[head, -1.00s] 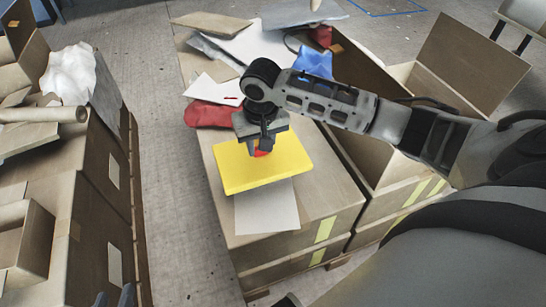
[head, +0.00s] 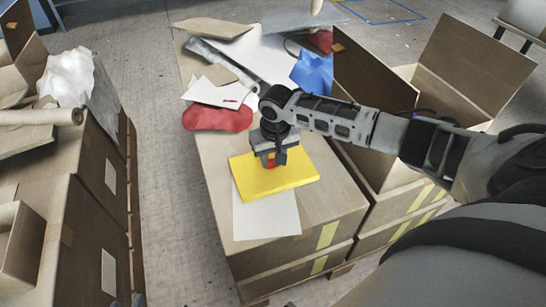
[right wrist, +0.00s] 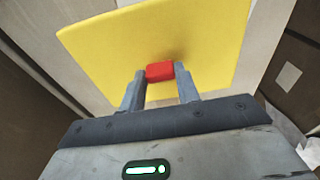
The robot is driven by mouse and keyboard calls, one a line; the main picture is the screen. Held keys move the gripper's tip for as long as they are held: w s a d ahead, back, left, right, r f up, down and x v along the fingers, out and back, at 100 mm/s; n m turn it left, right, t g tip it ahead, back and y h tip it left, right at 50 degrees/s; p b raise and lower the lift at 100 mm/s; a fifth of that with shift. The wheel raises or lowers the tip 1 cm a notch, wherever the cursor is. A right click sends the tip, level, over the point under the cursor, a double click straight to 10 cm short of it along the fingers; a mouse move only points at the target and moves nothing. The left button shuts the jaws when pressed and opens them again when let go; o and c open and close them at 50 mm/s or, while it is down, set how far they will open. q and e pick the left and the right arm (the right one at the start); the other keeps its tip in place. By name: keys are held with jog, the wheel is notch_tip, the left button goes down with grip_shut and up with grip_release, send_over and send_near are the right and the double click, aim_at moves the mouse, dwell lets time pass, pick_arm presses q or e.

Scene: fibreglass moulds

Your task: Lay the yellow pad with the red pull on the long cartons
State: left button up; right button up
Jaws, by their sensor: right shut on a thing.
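The yellow pad (head: 250,184) lies flat over the near end of the long cartons (head: 322,211) in the head view. Its red pull is small and partly hidden there. In the right wrist view the red pull (right wrist: 160,71) sits between the two fingers, on the yellow pad (right wrist: 110,50). My right gripper (head: 270,162) is shut on the red pull from above. The pad is at or just above the carton top; I cannot tell if it touches. Only the fingertips of my left gripper (head: 126,301) show at the bottom left edge, apart, with nothing between them.
A pale sheet (head: 266,218) lies partly under the pad. A red bag (head: 217,117), a blue bag (head: 313,72) and loose sheets lie farther back. An open carton (head: 460,90) stands on the right. More cartons (head: 90,215) stand on the left, across a floor gap.

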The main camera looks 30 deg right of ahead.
aim_at(275, 171)
pick_arm(q)
jog(key=shift+r, duration=0.1)
pick_arm(e)
jog(key=shift+f, duration=0.1)
pick_arm(q)
jog(key=shift+r, duration=0.15)
pick_arm(e)
jog(key=o, duration=1)
